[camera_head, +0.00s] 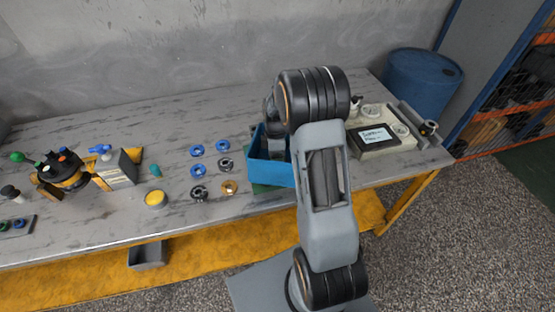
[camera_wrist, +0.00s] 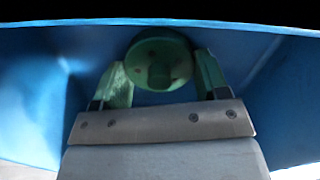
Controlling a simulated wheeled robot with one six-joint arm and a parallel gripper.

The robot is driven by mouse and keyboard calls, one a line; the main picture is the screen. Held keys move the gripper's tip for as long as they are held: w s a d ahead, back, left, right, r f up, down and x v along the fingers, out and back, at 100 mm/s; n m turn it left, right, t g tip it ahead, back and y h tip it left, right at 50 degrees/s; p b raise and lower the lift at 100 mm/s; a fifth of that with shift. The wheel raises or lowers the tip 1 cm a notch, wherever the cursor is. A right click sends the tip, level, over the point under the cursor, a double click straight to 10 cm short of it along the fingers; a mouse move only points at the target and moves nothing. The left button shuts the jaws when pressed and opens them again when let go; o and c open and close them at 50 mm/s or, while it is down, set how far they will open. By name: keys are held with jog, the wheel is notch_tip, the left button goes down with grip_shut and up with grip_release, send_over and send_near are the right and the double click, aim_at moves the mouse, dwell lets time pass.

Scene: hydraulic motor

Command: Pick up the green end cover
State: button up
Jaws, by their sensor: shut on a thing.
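The green end cover (camera_wrist: 160,58) shows in the wrist view as a round green part with small dark holes in its face. My gripper (camera_wrist: 160,72) has green fingers, one on each side of the cover, and is shut on it. Blue bin walls surround the gripper and cover in this view. In the head view the blue bin (camera_head: 272,174) stands on the table, partly behind my arm.
On the table (camera_head: 100,221), several blue rings (camera_head: 197,171), dark ring parts and a brass ring (camera_head: 229,187) lie left of the bin. A pale tray (camera_head: 378,128) is at right, with a blue barrel (camera_head: 421,82) behind.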

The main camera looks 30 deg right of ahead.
jog(key=shift+c, duration=0.5)
jog(key=shift+r, duration=0.2)
jog(key=v, duration=0.3)
jog(key=s+v, duration=0.1)
jog(key=v, duration=0.2)
jog(key=s+v, duration=0.1)
jog(key=v, duration=0.2)
jog(key=shift+a+r, duration=0.35)
jog(key=shift+r, duration=0.1)
jog(key=shift+r, duration=0.25)
jog(key=shift+r+p, duration=0.55)
